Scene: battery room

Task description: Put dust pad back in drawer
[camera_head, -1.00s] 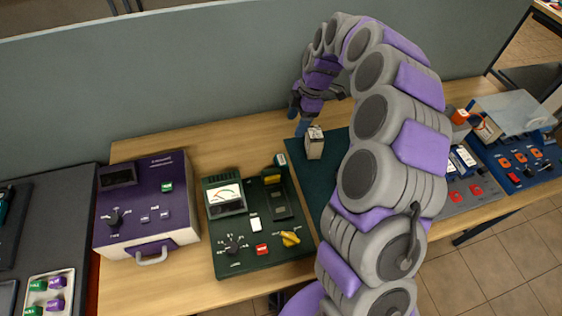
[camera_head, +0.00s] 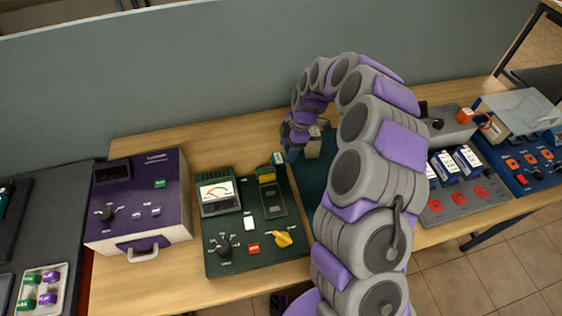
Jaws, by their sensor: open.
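A small pale beige block (camera_head: 313,146), which may be the dust pad, stands on the dark green mat (camera_head: 308,179). My gripper (camera_head: 292,150) is low at the block's left side, pointing down, its jaws open. I cannot tell whether it touches the block. That front looks closed.
A green meter panel (camera_head: 245,222) with a yellow knob stands between the purple unit and the mat. My arm hides much of the mat. Grey and blue panels (camera_head: 525,160) fill the right end. A partition (camera_head: 200,75) stands behind the wooden table (camera_head: 160,285).

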